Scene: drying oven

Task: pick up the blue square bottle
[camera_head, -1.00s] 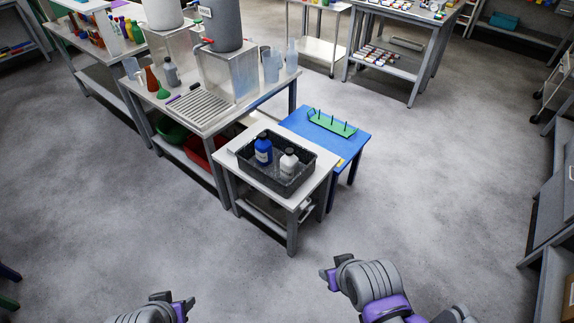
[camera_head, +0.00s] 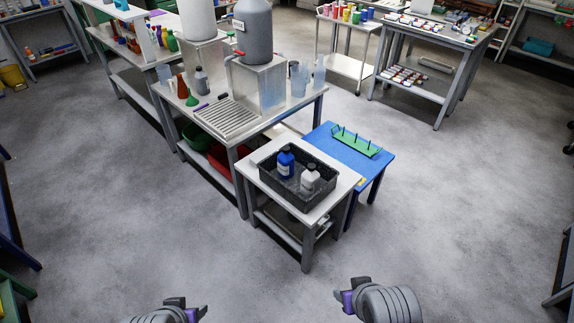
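The blue square bottle (camera_head: 286,163) stands upright in a dark grey tray (camera_head: 262,177), at its left side. A white bottle (camera_head: 310,179) stands next to it in the same tray. The tray rests on a small white-topped table (camera_head: 321,209). My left gripper (camera_head: 190,308) is at the bottom edge of the view, left of the table and well short of it. My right gripper (camera_head: 342,297) is at the bottom, right of centre, also apart from the table. Neither gripper touches the bottles. The finger openings are too small and turned to judge.
A blue table (camera_head: 375,178) with a green peg rack (camera_head: 355,146) adjoins the tray table at right. Behind is a long bench (camera_head: 197,114) with large containers and a drain grate. Open grey floor lies in front and on both sides.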

